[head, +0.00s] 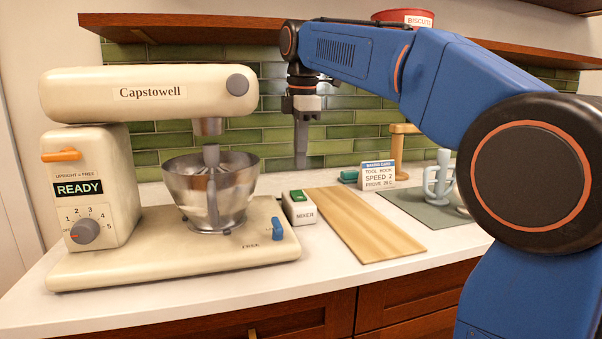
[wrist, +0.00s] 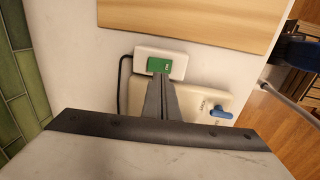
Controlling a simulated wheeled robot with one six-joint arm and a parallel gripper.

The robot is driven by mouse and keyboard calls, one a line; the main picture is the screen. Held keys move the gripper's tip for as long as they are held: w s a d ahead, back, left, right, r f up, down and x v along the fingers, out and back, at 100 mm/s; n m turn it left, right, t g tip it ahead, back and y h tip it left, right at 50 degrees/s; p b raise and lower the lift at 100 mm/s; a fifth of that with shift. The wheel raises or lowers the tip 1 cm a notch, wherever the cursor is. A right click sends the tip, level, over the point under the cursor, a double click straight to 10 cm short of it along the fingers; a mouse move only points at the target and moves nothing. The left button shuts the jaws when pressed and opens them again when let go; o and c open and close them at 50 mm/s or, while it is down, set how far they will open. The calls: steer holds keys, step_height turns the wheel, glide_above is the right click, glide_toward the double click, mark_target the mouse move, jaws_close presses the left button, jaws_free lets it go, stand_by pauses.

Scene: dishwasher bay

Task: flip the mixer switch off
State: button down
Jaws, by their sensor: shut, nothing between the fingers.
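The mixer switch is a small white box labelled MIXER (head: 300,208) with a green rocker (head: 298,196) on top. It sits on the counter just right of the mixer base. In the wrist view the box (wrist: 177,58) and its green rocker (wrist: 159,65) lie just beyond my fingertips. The cream Capstowell mixer (head: 150,95) has a READY display, a steel bowl (head: 210,188) and a tool in it. My gripper (head: 301,160) points down, shut and empty, above and behind the switch box. It also shows in the wrist view (wrist: 163,78), with a gap to the rocker hard to judge.
A wooden board (head: 362,225) lies right of the switch. A recipe card (head: 377,174), a grey mat (head: 440,213) and a pale mug-like item (head: 438,180) are farther right. A shelf (head: 190,30) runs above. A black cord (wrist: 122,88) leaves the box.

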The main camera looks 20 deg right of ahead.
step_height(320, 180, up, 7)
glide_above(296, 191)
steer(key=s, duration=0.4)
steer(key=shift+w+d+f, duration=0.1)
steer(key=shift+d, duration=0.1)
steer(key=shift+w+a, duration=0.2)
steer(key=shift+w, duration=0.5)
steer(key=f, duration=0.4)
steer(key=w+f, duration=0.1)
steer(key=f, duration=0.8)
steer(key=shift+w+f, duration=0.35)
steer(key=shift+f, duration=0.05)
